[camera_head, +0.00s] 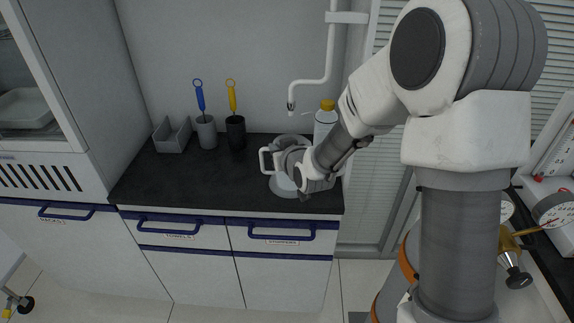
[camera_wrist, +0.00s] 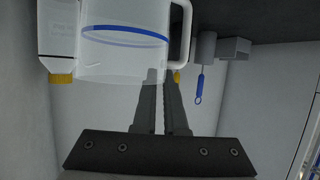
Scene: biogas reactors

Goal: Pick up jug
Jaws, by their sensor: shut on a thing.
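The jug is a clear, whitish vessel with a white handle, standing near the right front of the dark counter in the head view (camera_head: 279,184). My gripper (camera_head: 291,163) is at its upper part and hides much of it. In the wrist view, the jug (camera_wrist: 118,58) appears upside down with a blue band and its handle on the right. My gripper (camera_wrist: 162,76) has its two fingers close together at the jug's wall near the handle, shut on it. The exact contact is partly hidden.
A yellow-capped bottle (camera_head: 325,120) stands close behind the jug, under a white tap pipe (camera_head: 313,84). Grey and black holders (camera_head: 207,133) (camera_head: 236,134) with brushes and a grey tray (camera_head: 172,135) stand at the back left. The counter's left front (camera_head: 165,188) is clear.

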